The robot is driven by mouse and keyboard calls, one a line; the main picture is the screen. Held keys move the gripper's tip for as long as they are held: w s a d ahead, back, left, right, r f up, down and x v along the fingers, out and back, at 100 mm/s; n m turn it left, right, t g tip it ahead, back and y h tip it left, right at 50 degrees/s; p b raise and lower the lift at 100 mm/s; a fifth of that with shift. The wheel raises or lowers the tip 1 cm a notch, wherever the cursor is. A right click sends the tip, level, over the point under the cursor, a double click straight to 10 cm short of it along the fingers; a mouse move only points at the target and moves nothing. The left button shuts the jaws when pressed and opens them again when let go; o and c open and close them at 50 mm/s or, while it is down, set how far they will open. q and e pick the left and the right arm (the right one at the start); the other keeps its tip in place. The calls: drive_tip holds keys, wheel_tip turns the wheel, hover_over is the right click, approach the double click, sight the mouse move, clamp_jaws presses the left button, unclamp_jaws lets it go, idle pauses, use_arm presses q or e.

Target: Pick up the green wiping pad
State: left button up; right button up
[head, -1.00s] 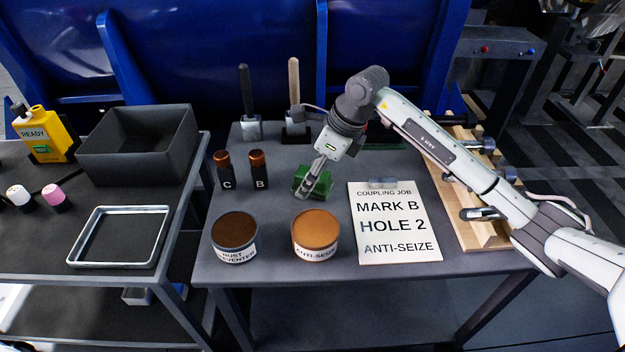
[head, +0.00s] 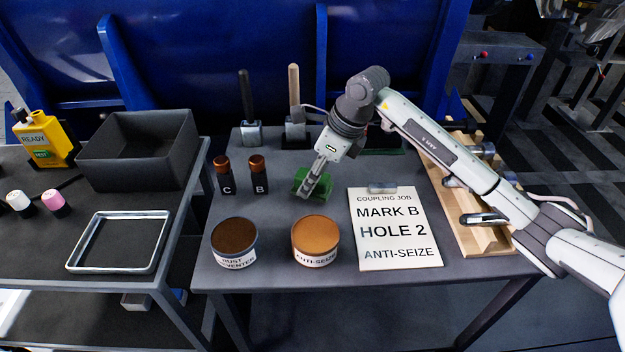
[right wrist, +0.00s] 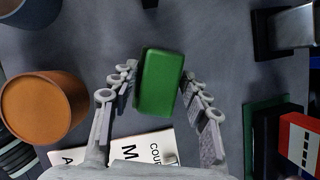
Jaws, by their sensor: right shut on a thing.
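The green wiping pad (head: 323,184) is a small green block on the dark table, behind the orange-topped anti-seize tin. My right gripper (head: 309,188) reaches down over it and partly hides it in the head view. In the right wrist view the pad (right wrist: 160,85) lies between the two fingers of the right gripper (right wrist: 160,76), which is shut on it. I cannot tell any clear gap between the pad and the table. My left gripper is not in view.
The anti-seize tin (head: 316,237) and rust preventer tin (head: 234,240) stand at the front. Bottles C (head: 224,175) and B (head: 258,175) stand left of the pad. A job sheet (head: 398,235) lies to the right, beside a wooden rack (head: 466,226). Two handled tools stand behind.

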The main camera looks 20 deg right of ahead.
wheel_tip(320, 180, up, 3)
drive_tip(key=shift+f, duration=0.1)
drive_tip(key=shift+s+a+r, duration=1.5)
drive_tip(key=shift+a+r, duration=2.15)
drive_tip(key=shift+a, duration=1.95)
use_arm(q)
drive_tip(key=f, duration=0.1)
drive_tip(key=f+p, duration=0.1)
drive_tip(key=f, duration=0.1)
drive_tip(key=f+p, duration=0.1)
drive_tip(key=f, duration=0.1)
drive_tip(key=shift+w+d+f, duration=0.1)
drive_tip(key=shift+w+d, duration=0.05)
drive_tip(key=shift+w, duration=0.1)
use_arm(e)
drive_tip(key=s+d+f+n+g+h, duration=0.1)
drive_tip(key=d+n, duration=0.3)
drive_tip(key=n, duration=0.4)
drive_tip(key=s+d+n+g+h, duration=0.1)
drive_tip(key=s+d+n+g, duration=0.1)
drive_tip(key=n, duration=0.7)
drive_tip(key=s+d+f+n+g+h, duration=0.1)
drive_tip(key=s+d+n+g, duration=0.1)
drive_tip(key=d+n+g, duration=0.2)
drive_tip(key=d+n, duration=0.2)
drive_tip(key=n, duration=0.2)
drive_tip(key=shift+s+d+f+n, duration=0.3)
drive_tip(key=shift+d+n, duration=0.05)
drive_tip(key=shift+n, duration=0.05)
